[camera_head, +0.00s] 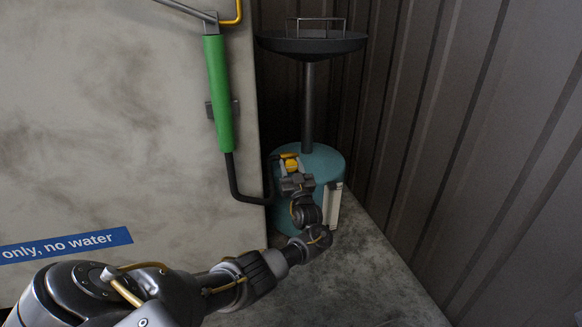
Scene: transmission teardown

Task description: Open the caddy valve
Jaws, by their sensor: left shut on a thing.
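The caddy (325,163) is a squat teal tank standing on the floor in the corner. A dark post (308,105) rises from its top to a wide black drain pan (312,43). The yellow valve handle (290,160) shows at the tank's upper left. My left gripper (289,168) is at the handle and shut on it; its fingertips are small and partly hidden. My left arm reaches in from the lower left. A pale upright strip (333,205) is on the tank's front right. My right gripper is not in view.
A pale, stained panel (110,120) fills the left side, with a blue label. A green-sleeved bent handle (219,95) hangs along its edge, its dark lower end close to the tank. A ribbed dark wall (470,130) bounds the right. Bare floor (370,270) lies in front.

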